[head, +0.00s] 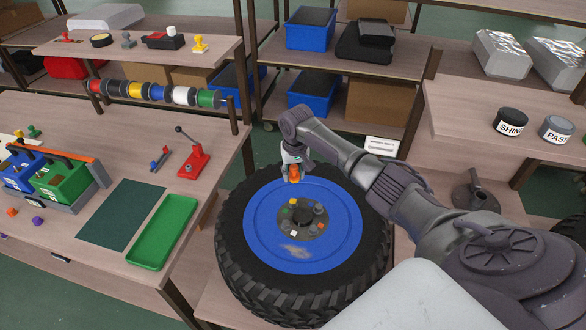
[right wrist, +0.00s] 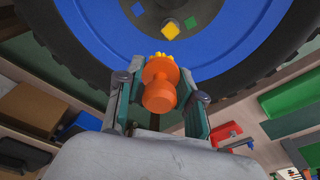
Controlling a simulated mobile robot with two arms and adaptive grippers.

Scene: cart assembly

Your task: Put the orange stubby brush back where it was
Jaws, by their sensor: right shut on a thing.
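My right gripper (head: 292,172) is above the far part of the blue wheel hub (head: 262,236). It is shut on the orange stubby brush (head: 294,174). In the right wrist view the brush (right wrist: 160,86) sits between the two fingers, with its yellow bristles (right wrist: 160,59) toward the wheel. A dull patch (head: 296,251) marks the near part of the blue hub. I cannot tell whether the bristles touch the hub. My left gripper is not in view.
The black tyre (head: 237,270) surrounds the hub, whose centre holds several small coloured pieces. Left, a workbench carries a green tray (head: 163,232), a dark green mat (head: 121,214), a red lever tool (head: 193,160) and a tool caddy (head: 90,172). Right, a shelf holds two tins (head: 512,122).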

